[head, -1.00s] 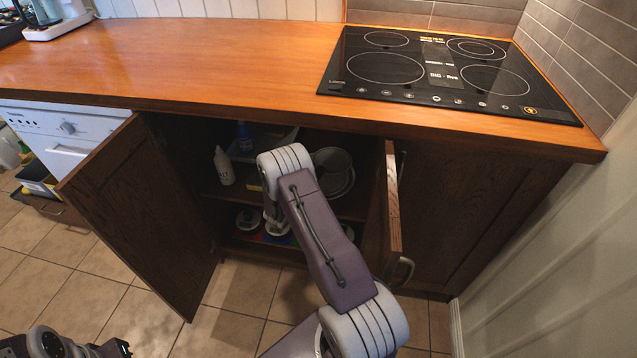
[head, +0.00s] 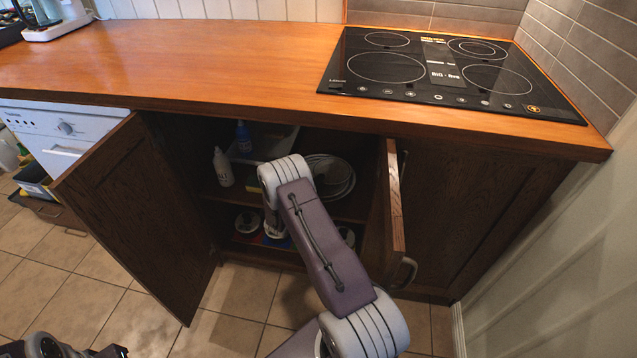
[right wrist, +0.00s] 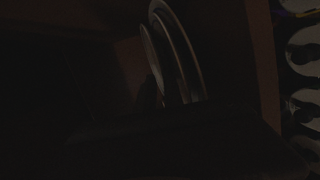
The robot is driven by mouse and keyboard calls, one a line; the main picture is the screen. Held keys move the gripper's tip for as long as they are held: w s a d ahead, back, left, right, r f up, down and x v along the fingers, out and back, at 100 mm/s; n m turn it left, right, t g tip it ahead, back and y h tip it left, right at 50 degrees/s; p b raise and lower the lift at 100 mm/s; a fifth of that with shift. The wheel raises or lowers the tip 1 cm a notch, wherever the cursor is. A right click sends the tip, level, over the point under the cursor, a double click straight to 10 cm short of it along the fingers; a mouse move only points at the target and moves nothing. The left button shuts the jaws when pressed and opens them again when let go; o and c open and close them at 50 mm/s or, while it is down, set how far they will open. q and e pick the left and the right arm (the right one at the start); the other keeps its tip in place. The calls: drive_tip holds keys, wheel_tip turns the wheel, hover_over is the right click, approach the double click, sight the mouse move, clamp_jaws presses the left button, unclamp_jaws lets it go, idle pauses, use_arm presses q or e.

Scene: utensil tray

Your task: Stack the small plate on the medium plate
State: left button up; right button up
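Round pale plates (head: 345,188) lie in a group on the upper shelf inside the open cabinet, just right of my right arm's bend. A smaller round plate (head: 322,167) shows within the larger rims. In the dark right wrist view, nested rims show edge-on: a small one (right wrist: 152,58) at the left and larger ones (right wrist: 186,50) beside it. I cannot tell whether they touch. My right arm reaches into the cabinet; its fingers are hidden by the arm in the head view and lost in darkness in the wrist view. My left gripper (head: 112,352) is partly cut off at the bottom left.
Two open cabinet doors (head: 135,215) and (head: 393,205) flank my right arm. A white bottle (head: 223,167), a blue bottle (head: 244,137) in a pale tray and a yellow item share the upper shelf. Several pale items sit on the lower shelf. The counter (head: 200,60) hangs above.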

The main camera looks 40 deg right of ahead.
drive_tip(key=p+v, duration=0.3)
drive_tip(key=v, duration=0.8)
drive_tip(key=s+a+r+m+g+y, duration=0.2)
drive_tip(key=s+a+g+y, duration=0.15)
drive_tip(key=s, duration=0.55)
drive_tip(key=s+a+r+m+g+y, duration=0.25)
drive_tip(key=s+g, duration=0.25)
drive_tip(key=s, duration=0.4)
drive_tip(key=a+r+t+y, duration=0.1)
drive_tip(key=a+t+y, duration=0.1)
drive_tip(key=a+y, duration=0.2)
drive_tip(key=a+r+t+y, duration=0.1)
drive_tip(key=a+y, duration=0.3)
drive_tip(key=a, duration=0.6)
drive_tip(key=shift+s+a+r+t, duration=0.3)
drive_tip(key=shift+a+r+t, duration=0.1)
drive_tip(key=shift+r, duration=0.35)
